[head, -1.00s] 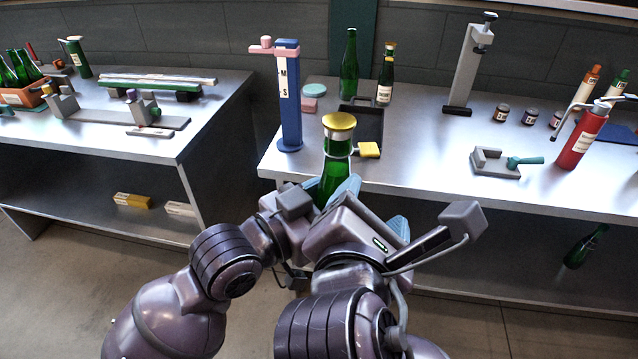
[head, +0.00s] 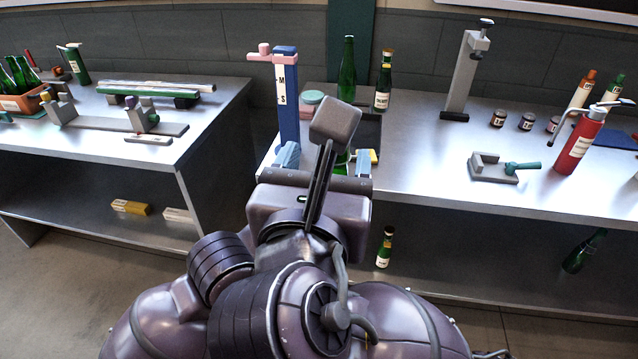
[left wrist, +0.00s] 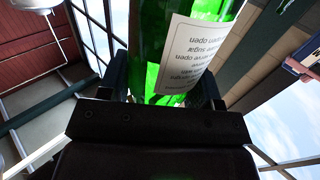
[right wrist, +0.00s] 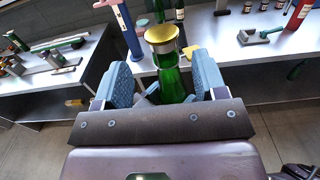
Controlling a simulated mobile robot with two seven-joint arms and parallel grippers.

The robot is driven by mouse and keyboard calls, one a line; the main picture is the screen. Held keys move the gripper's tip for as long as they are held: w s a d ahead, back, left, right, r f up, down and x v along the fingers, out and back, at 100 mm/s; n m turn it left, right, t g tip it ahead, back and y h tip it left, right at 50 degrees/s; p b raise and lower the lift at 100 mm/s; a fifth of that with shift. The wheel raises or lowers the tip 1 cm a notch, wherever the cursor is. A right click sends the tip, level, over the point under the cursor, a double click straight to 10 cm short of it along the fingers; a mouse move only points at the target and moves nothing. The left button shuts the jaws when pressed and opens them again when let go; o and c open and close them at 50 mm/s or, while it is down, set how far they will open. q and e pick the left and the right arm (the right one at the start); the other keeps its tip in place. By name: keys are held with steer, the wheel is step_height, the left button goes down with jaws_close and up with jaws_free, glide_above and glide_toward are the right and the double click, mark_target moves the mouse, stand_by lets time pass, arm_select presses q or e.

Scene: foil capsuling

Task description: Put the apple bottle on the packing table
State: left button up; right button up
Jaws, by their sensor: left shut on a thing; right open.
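A green bottle (right wrist: 170,80) with a gold cap stands upright between the fingers of my right gripper (right wrist: 158,82) in the right wrist view. Those blue fingers are apart, with gaps to the glass. In the left wrist view my left gripper (left wrist: 162,88) is shut on a green bottle (left wrist: 150,40) with a white label; its print is upside down and unreadable, so I cannot tell if it names apple. In the head view my right gripper (head: 325,162) covers most of the bottle, and my left gripper is hidden. The steel table (head: 430,165) lies just beyond.
A grey press (head: 466,75) and red extinguisher-like bottle (head: 580,140) are further right. The table's middle is clear.

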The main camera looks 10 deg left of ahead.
steer(key=w, duration=0.7)
steer(key=shift+w+a, duration=0.15)
steer(key=shift+w, duration=0.1)
steer(key=c, duration=1.2)
arm_select(q)
steer(key=o, duration=1.3)
arm_select(e)
jaws_close()
